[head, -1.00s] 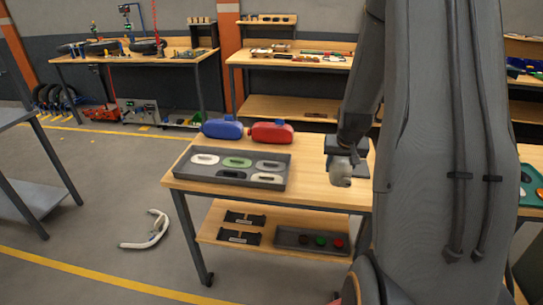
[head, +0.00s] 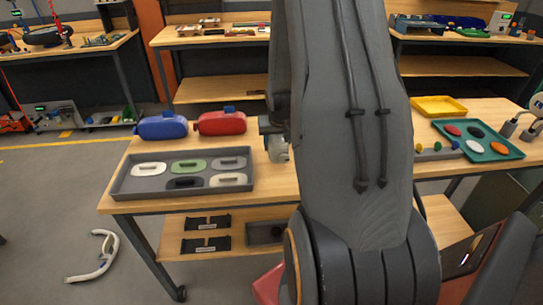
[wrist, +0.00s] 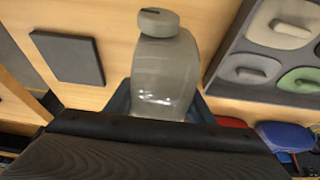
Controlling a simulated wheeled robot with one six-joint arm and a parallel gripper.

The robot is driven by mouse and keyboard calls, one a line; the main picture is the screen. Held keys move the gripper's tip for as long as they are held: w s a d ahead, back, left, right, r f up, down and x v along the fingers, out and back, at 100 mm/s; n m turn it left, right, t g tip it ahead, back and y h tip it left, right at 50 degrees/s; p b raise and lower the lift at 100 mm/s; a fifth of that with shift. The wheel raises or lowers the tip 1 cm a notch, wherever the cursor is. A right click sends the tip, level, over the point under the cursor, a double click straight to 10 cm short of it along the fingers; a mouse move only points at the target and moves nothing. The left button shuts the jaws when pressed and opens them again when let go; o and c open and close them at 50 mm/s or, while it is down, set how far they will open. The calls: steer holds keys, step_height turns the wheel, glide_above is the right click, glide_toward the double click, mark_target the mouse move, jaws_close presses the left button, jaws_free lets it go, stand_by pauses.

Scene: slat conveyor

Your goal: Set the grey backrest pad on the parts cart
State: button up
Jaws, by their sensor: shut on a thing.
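The parts cart (head: 120,205) is a wood-topped table on casters in the head view. My gripper (head: 270,126) is over its top, partly hidden by my arm. It is shut on a grey, bottle-shaped thing with a round cap (wrist: 162,72); its end also shows in the head view (head: 278,152). I cannot tell if the held thing touches the wood. A flat, dark grey square pad (wrist: 68,57) lies on the wood in the wrist view, apart from the gripper. It looks like the backrest pad; my arm hides that spot in the head view.
A grey tray (head: 128,188) with several handled pieces sits on the cart's left. Blue (head: 161,127) and red (head: 222,122) containers stand behind it. A teal tray (head: 500,150) and yellow tray (head: 438,107) lie right. A white curved part (head: 95,262) is on the floor.

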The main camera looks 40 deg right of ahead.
steer(key=shift+f+b, duration=1.4)
steer(key=shift+f, duration=0.6)
steer(key=shift+f, duration=0.2)
steer(key=o, duration=1)
